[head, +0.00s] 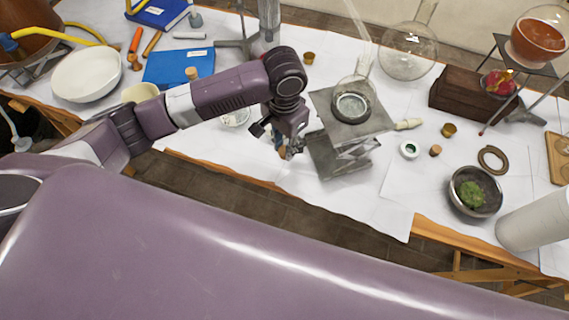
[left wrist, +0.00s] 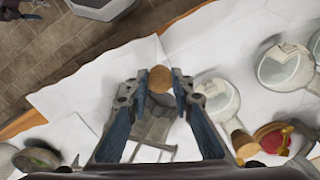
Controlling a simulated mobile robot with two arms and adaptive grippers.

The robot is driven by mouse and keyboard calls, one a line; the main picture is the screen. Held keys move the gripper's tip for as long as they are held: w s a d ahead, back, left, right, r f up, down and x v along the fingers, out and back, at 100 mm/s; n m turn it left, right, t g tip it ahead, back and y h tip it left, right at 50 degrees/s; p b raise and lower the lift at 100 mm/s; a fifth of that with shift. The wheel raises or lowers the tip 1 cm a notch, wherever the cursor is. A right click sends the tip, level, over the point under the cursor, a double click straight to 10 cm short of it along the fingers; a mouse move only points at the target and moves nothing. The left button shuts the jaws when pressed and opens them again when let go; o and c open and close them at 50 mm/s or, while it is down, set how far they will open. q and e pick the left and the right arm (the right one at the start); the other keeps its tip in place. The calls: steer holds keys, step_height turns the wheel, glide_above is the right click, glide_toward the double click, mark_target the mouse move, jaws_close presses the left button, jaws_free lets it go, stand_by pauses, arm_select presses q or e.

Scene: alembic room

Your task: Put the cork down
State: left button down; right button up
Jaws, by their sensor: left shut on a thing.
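My left gripper (head: 288,147) hangs over the front part of the white-covered table, left of the grey metal lab jack (head: 340,157). In the left wrist view its two fingers (left wrist: 160,86) are closed around a round brown cork (left wrist: 160,78), held at the fingertips. In the head view the held cork is mostly hidden by the gripper. The gap between cork and table cannot be judged. My right gripper is not in view.
A glass flask (head: 352,100) stands on the jack. A white bowl (head: 88,75) is at left. White cloth (head: 385,205) is bare along the front edge.

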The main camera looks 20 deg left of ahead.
arm_select(q)
step_height(320, 180, down, 7)
steer(key=shift+r+p, duration=0.15)
steer(key=shift+p, duration=0.15)
step_height(320, 180, down, 3)
steer(key=shift+f, duration=0.4)
steer(key=shift+f, duration=0.15)
steer(key=c, duration=1.7)
jaws_free()
